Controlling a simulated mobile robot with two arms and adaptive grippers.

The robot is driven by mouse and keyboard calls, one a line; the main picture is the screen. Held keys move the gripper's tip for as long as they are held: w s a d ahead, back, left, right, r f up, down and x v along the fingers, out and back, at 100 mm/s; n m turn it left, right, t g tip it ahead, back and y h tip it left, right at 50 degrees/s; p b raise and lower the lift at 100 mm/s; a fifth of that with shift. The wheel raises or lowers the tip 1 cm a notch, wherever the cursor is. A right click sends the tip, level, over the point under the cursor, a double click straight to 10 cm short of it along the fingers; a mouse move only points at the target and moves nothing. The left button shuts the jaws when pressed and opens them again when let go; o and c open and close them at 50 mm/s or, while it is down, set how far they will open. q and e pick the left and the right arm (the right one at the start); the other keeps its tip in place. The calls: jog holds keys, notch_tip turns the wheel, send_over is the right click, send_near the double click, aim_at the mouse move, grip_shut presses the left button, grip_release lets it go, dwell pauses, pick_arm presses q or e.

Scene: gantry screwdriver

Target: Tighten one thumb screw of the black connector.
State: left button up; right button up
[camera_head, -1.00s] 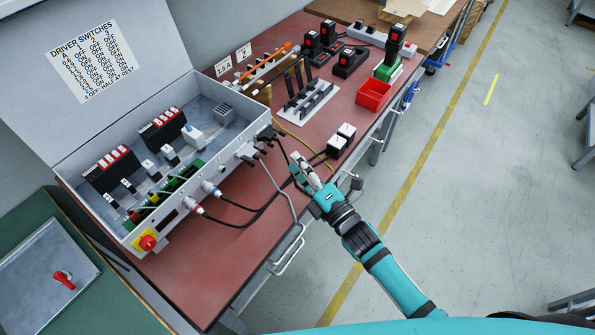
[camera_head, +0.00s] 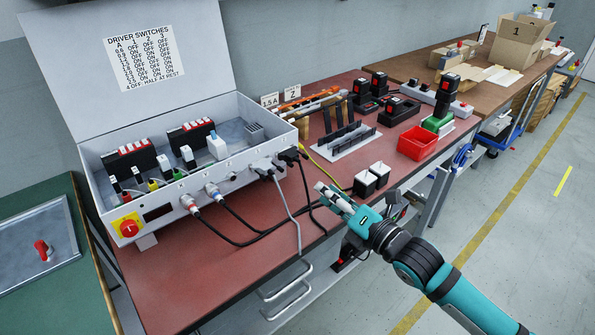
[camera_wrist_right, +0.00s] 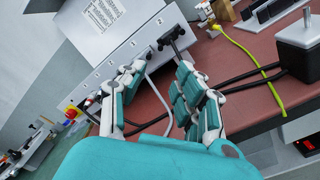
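The black connector (camera_head: 289,156) is plugged into the right end of the grey control box's front wall, its cable hanging down. In the right wrist view the connector (camera_wrist_right: 174,36) is beyond my fingertips, at the top middle. My left gripper is not in view.
A grey connector (camera_head: 264,168) sits just left of the black one. Loose cables hang over the red tabletop (camera_head: 190,275). A red bin (camera_head: 418,143) and a black rack (camera_head: 345,138) are farther back.

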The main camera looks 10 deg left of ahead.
aim_at(292, 166)
jog(key=x, duration=0.9)
jog(key=shift+w+a+b, duration=0.3)
jog(key=shift+b, duration=0.1)
jog(key=shift+w+a, duration=0.35)
jog(key=shift+a, duration=0.1)
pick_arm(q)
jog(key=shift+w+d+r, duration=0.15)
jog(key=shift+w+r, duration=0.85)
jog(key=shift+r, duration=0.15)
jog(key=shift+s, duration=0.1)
pick_arm(e)
grip_shut()
